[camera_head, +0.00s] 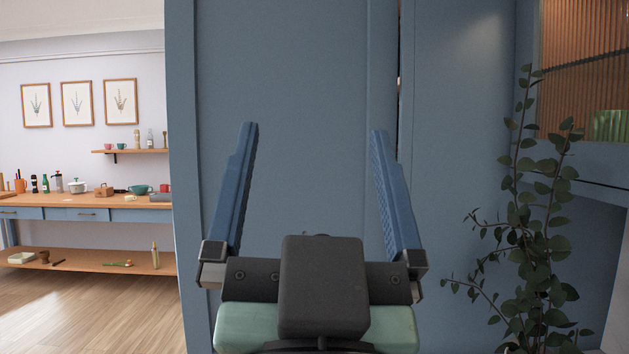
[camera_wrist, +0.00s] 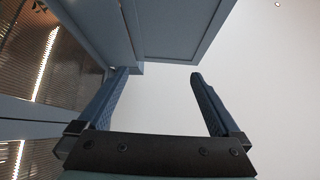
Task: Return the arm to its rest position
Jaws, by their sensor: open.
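My gripper (camera_head: 316,130) is raised in front of a large blue panelled cupboard front (camera_head: 300,60) in the head view. Its two blue fingers point up and stand wide apart, with nothing between them. In the wrist view my gripper (camera_wrist: 160,75) also shows open and empty. There the fingers point toward a pale plain surface (camera_wrist: 260,80), with the blue cupboard's top edge (camera_wrist: 180,62) at the upper middle. The left finger's tip overlaps the cupboard in that view; I cannot tell how close it is.
A leafy plant (camera_head: 540,220) stands close on the right, beside a cabinet with a ribbed panel (camera_head: 585,60). At the far left a wooden counter (camera_head: 90,200) carries several small items, with a shelf (camera_head: 130,151) above. Wooden floor (camera_head: 90,310) is clear at the lower left.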

